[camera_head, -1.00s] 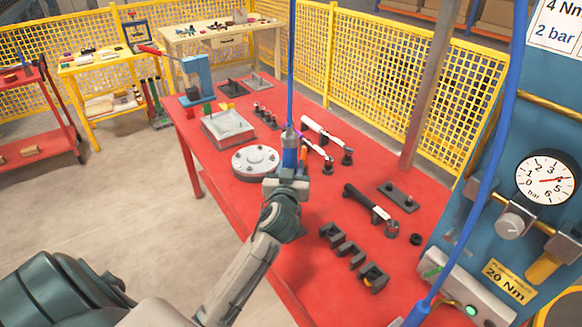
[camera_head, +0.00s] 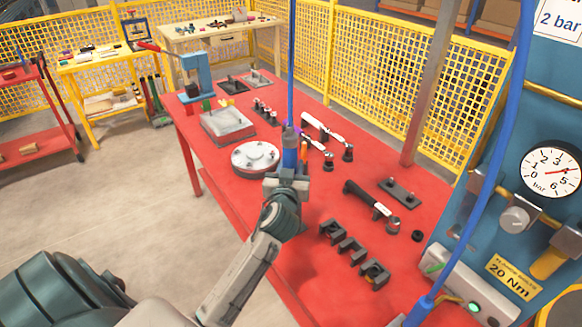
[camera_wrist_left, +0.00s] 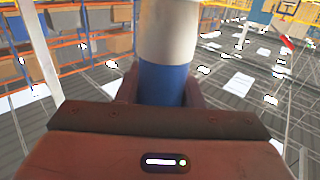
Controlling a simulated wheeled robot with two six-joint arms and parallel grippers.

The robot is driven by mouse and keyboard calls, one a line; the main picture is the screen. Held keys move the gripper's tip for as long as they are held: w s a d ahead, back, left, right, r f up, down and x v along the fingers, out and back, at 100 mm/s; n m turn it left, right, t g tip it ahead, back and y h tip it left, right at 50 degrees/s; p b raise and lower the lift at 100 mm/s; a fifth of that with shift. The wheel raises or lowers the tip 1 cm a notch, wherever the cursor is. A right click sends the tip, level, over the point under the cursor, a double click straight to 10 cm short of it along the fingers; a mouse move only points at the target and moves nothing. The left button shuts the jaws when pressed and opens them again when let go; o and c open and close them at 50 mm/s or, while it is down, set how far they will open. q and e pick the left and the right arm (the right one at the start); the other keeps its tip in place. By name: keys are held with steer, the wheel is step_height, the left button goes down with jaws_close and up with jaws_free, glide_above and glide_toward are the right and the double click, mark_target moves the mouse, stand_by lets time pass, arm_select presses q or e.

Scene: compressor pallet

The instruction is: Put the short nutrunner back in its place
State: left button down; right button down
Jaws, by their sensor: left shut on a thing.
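A short blue cylindrical tool with a grey top (camera_head: 290,150) stands upright in my left gripper (camera_head: 288,176) and looks like the short nutrunner. A blue hose (camera_head: 291,70) rises from it. In the left wrist view, the blue body with a pale grey collar (camera_wrist_left: 163,82) sits between the dark fingers of the left gripper (camera_wrist_left: 155,92). The gripper is shut on it, over the red table (camera_head: 225,170), by the round grey disc (camera_head: 256,158). The tool's lower end is hidden by the gripper. Black notched holder blocks (camera_head: 352,250) stand on the table nearer to me. My right gripper is not in view.
A black-handled tool (camera_head: 368,200) and white-handled tools (camera_head: 322,128) lie to the right. A grey square block (camera_head: 227,126) and a blue press (camera_head: 196,72) are farther back. A blue panel with a gauge (camera_head: 551,172) and a grey post (camera_head: 422,85) bound the right side.

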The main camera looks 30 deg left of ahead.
arm_select(q)
steer(key=shift+f+b, duration=1.1)
steer(key=shift+b, duration=0.05)
steer(key=c, duration=0.9)
jaws_free()
steer(key=shift+f, duration=0.1)
steer(key=shift+s+d+f, duration=0.1)
steer(key=shift+s, duration=0.1)
steer(key=b+v, duration=0.3)
steer(key=v, duration=0.7)
steer(key=shift+s+r, duration=0.2)
steer(key=shift+s, duration=0.1)
